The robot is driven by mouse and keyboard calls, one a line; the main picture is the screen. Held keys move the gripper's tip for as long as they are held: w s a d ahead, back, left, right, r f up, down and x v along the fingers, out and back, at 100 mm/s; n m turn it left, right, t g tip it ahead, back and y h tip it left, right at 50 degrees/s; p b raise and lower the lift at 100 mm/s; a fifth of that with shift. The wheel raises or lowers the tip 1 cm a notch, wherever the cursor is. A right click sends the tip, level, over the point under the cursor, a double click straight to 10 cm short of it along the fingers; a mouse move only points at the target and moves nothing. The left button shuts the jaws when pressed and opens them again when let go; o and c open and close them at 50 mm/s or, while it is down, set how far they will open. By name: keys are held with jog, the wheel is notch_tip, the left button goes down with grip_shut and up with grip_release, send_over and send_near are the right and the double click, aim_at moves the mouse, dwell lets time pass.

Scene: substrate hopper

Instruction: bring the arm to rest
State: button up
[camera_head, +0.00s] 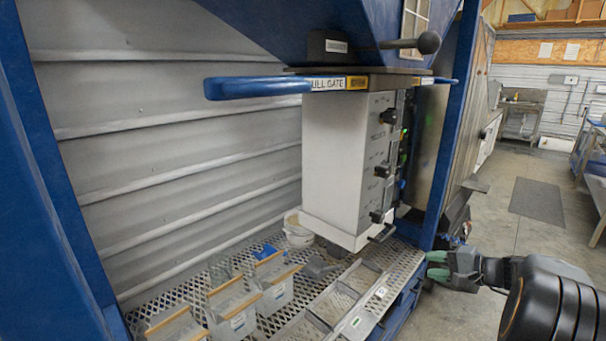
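My gripper (436,265) is at the lower right, at the end of my dark arm. Its two green-tipped fingers point left and stand apart, with nothing seen between them. It is in front of the right side of the blue hopper frame (452,150), close to the perforated shelf's right end. I cannot tell whether it touches the frame. The white hopper box (335,160), with black knobs on its right face, hangs to the left of the gripper.
A blue pull-gate handle (257,87) sticks out left above the box. A black-knobbed lever (428,43) is higher up. Several bins (232,308), a bucket (298,231) and a sectioned tray (335,300) stand on the perforated shelf (400,262). Open floor (500,235) lies to the right.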

jog(key=s+a+f+n+g+h+p, duration=0.2)
jog(key=s+a+g+h+p, duration=0.25)
jog(key=s+a+g, duration=0.4)
jog(key=s+a+r+n+t+h+p, duration=0.2)
jog(key=s+a+r+n+h+p, duration=0.2)
jog(key=s+a+r+n+p, duration=0.4)
jog(key=s+a+r+n, duration=0.1)
jog(key=a+r, duration=0.3)
jog(key=shift+s+h+p, duration=0.3)
jog(key=shift+h, duration=0.05)
jog(key=shift+o, duration=0.4)
jog(key=shift+a, duration=0.1)
